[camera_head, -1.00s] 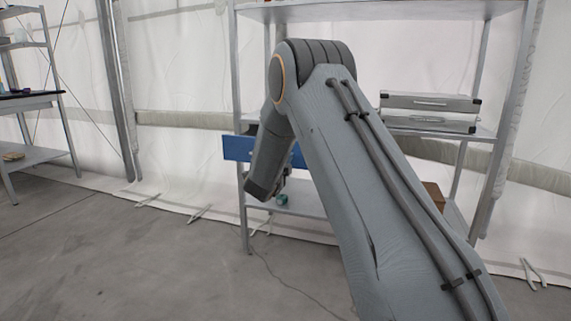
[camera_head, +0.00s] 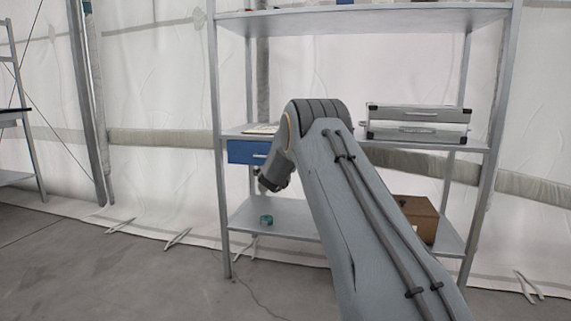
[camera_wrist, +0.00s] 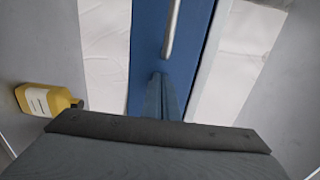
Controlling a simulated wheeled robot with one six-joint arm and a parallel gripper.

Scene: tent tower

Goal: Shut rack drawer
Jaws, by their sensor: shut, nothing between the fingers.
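The rack drawer (camera_head: 243,152) has a blue front and sits under the middle shelf at the rack's left; my arm hides its right part. In the wrist view the blue front (camera_wrist: 146,38) runs through the middle, with its silver bar handle (camera_wrist: 171,28). My gripper (camera_wrist: 163,97) is shut and empty, its fingertips over the blue front just below the handle's end in the picture. I cannot tell whether they touch it. In the head view my gripper is mostly hidden at the arm's end. How far the drawer stands out is unclear.
The grey metal rack (camera_head: 218,195) stands before a white tent wall. A brown box (camera_head: 421,211) and a teal item (camera_head: 266,219) are on the lower shelf. A yellow bottle (camera_wrist: 47,99) shows in the wrist view.

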